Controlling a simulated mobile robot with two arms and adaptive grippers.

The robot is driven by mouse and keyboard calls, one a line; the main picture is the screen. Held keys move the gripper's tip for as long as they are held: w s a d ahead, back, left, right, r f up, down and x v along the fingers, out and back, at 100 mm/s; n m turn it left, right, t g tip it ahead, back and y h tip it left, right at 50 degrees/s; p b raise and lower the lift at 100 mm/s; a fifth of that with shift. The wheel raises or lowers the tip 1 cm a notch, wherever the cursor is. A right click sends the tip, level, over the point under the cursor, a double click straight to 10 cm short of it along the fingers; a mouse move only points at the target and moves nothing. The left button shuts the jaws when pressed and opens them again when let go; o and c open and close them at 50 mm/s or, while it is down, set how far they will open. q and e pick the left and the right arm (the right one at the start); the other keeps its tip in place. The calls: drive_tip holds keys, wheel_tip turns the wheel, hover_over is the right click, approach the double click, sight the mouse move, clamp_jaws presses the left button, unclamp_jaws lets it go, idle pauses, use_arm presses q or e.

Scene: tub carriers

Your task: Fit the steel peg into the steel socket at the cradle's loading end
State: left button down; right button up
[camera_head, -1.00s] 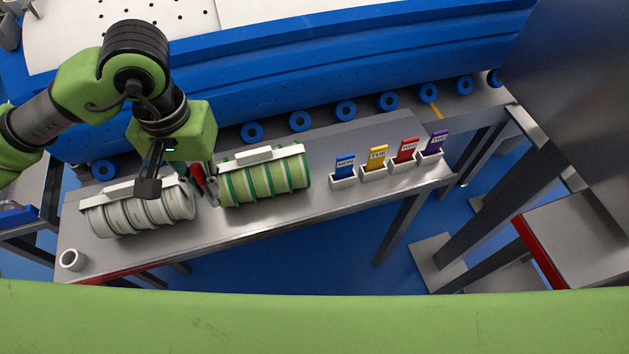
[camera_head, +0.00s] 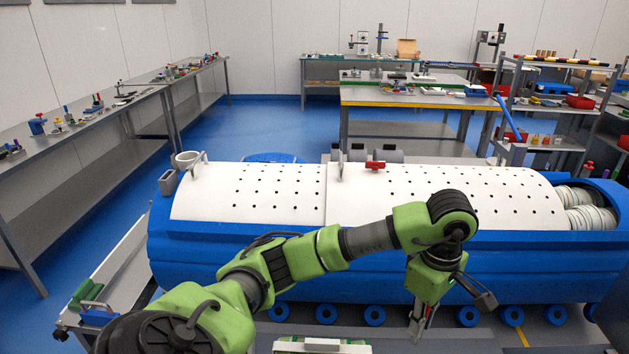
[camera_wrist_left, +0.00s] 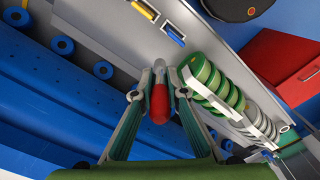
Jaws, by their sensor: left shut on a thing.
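My left gripper (camera_head: 418,326) hangs in front of the blue cradle's (camera_head: 530,262) near side, right of centre in the head view. In the left wrist view its fingers (camera_wrist_left: 159,82) are shut on the peg, which shows a red rounded end (camera_wrist_left: 159,104) and a narrow grey part beyond it. The cradle has white perforated covers (camera_head: 270,195) and an open right end with striped tubs (camera_head: 590,215) inside. A grey ring-shaped socket (camera_head: 187,160) stands on its left end; I cannot tell whether this is the steel one. My right gripper is not in view.
A red-handled clamp (camera_head: 375,165) sits on the cover joint. Green-ringed tubs (camera_wrist_left: 217,86) and white tubs (camera_wrist_left: 262,112) lie on the bench below the left gripper. Blue rollers (camera_head: 375,315) line the cradle's near side.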

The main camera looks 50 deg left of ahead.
use_arm(q)
drive_tip(key=shift+n, duration=0.3)
wheel_tip(320, 180, down, 6)
drive_tip(key=shift+a+r+b, duration=0.15)
drive_tip(key=shift+r+b, duration=0.05)
drive_tip(key=shift+b, duration=0.4)
wheel_tip(320, 180, down, 10)
drive_tip(key=p, duration=0.3)
drive_tip(key=shift+r, duration=0.2)
drive_tip(key=shift+f, duration=0.3)
drive_tip(key=c, duration=2)
unclamp_jaws()
